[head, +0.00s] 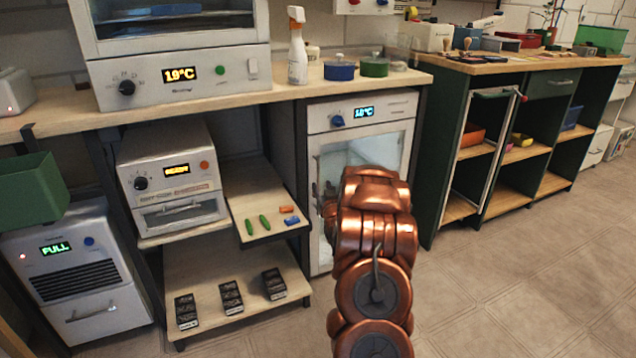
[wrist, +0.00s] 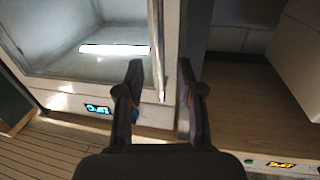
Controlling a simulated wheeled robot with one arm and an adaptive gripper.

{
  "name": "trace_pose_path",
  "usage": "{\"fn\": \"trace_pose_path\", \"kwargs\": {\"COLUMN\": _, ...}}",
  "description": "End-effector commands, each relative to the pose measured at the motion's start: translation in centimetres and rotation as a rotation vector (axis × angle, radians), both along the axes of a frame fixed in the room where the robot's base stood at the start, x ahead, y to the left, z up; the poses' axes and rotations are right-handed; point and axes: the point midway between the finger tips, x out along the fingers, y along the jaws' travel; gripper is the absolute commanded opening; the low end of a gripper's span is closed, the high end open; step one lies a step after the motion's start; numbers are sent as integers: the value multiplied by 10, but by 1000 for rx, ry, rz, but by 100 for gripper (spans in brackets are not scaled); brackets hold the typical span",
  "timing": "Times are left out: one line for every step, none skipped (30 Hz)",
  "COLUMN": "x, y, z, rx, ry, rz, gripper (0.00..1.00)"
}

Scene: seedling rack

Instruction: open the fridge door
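The fridge (head: 362,114) is a white under-counter unit with a lit display, a blue knob and a glass door. The door (head: 405,135) appears shut; my copper arm covers much of it. In the wrist view, the picture is turned over, with the fridge's display (wrist: 97,108) low at left. The door's upright bar handle (wrist: 157,50) runs along the door edge there. My gripper (wrist: 160,75) is open, its two dark fingers on either side of the handle's line. I cannot tell whether either finger touches it. In the head view my arm hides the fingers.
The wooden counter (head: 300,91) runs above the fridge. A pull-out shelf (head: 245,200) with green and coloured items stands left of the fridge. A green open cabinet (head: 450,150) is to the right. The tiled floor (head: 530,260) at front right is clear.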

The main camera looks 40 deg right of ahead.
Motion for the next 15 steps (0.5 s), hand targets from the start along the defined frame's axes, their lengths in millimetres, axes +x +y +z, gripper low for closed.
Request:
{"fn": "trace_pose_path", "kwargs": {"x": 5, "y": -3, "z": -1, "rx": -2, "ry": -2, "rz": 0, "gripper": 37}}
{"fn": "trace_pose_path", "kwargs": {"x": 8, "y": -4, "z": 0, "rx": -4, "ry": -2, "rz": 0, "gripper": 37}}
{"fn": "trace_pose_path", "kwargs": {"x": 11, "y": -7, "z": -1, "rx": -3, "ry": -1, "rz": -1, "gripper": 37}}
{"fn": "trace_pose_path", "kwargs": {"x": 14, "y": -8, "z": -1, "rx": -2, "ry": 0, "rz": -1, "gripper": 37}}
{"fn": "trace_pose_path", "kwargs": {"x": 16, "y": -10, "z": -2, "rx": -2, "ry": 1, "rz": -1, "gripper": 37}}
{"fn": "trace_pose_path", "kwargs": {"x": 20, "y": -12, "z": -2, "rx": -1, "ry": 1, "rz": 0, "gripper": 37}}
{"fn": "trace_pose_path", "kwargs": {"x": 23, "y": -14, "z": -2, "rx": -1, "ry": 0, "rz": 0, "gripper": 37}}
{"fn": "trace_pose_path", "kwargs": {"x": 27, "y": -15, "z": -1, "rx": -2, "ry": -1, "rz": 0, "gripper": 37}}
{"fn": "trace_pose_path", "kwargs": {"x": 31, "y": -18, "z": -1, "rx": -3, "ry": -2, "rz": 0, "gripper": 37}}
{"fn": "trace_pose_path", "kwargs": {"x": 34, "y": -19, "z": -2, "rx": -2, "ry": 0, "rz": 0, "gripper": 37}}
{"fn": "trace_pose_path", "kwargs": {"x": 36, "y": -21, "z": -3, "rx": -1, "ry": 3, "rz": 0, "gripper": 37}}
{"fn": "trace_pose_path", "kwargs": {"x": 39, "y": -23, "z": -4, "rx": 0, "ry": 4, "rz": 0, "gripper": 37}}
{"fn": "trace_pose_path", "kwargs": {"x": 42, "y": -24, "z": -4, "rx": 1, "ry": 3, "rz": 0, "gripper": 37}}
{"fn": "trace_pose_path", "kwargs": {"x": 44, "y": -26, "z": -3, "rx": 0, "ry": 2, "rz": 0, "gripper": 37}}
{"fn": "trace_pose_path", "kwargs": {"x": 46, "y": -27, "z": -2, "rx": 0, "ry": 1, "rz": 0, "gripper": 37}}
